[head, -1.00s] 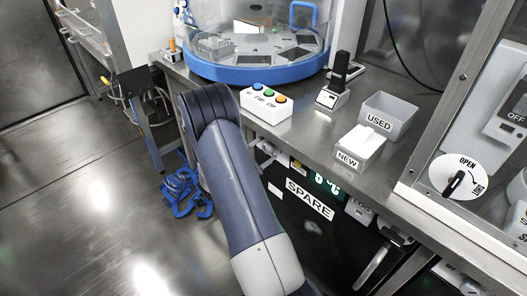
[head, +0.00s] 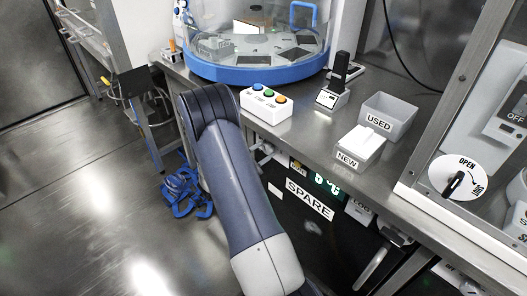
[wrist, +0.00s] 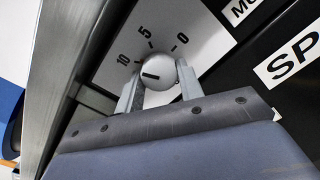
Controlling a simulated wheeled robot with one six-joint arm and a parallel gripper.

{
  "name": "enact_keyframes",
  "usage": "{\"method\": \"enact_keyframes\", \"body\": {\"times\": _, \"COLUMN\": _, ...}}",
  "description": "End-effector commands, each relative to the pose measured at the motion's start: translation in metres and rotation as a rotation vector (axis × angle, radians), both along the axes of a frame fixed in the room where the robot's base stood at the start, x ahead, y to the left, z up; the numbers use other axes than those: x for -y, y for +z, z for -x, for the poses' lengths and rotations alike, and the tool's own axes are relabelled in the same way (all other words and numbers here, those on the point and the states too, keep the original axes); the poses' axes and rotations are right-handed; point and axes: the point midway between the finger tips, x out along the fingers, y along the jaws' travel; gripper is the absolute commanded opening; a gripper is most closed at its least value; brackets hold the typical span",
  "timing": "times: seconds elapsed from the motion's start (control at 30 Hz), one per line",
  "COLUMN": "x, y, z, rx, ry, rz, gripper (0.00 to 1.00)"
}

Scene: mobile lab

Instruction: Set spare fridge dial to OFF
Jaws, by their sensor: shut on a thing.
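The dial (wrist: 158,73) is a round light knob with a dark pointer line, in front of a pale plate (wrist: 123,45) marked 10, 5 and 0 in the wrist view. The pointer line lies toward the left, on the 10 side. No OFF mark is readable on the visible part of the plate. My gripper (wrist: 160,88) is shut on the dial, one finger on each side. In the head view the spare fridge (head: 320,235) is a black front under the bench with a SPARE label (head: 309,199). My arm hides the dial there.
Above the fridge is a steel bench (head: 315,140) with a button box (head: 265,104), a USED bin (head: 388,116) and a NEW box (head: 360,147). Blue coiled tubing (head: 185,190) lies on the floor at left.

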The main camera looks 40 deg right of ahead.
Motion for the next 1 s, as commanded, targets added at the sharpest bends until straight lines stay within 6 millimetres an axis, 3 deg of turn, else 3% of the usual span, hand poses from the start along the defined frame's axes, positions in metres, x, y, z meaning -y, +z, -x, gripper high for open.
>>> {"method": "enact_keyframes", "body": {"times": 1.0, "x": 0.0002, "y": 0.001, "z": 0.0025, "rx": -0.902, "ry": 0.0, "rz": 0.07, "gripper": 0.13}}
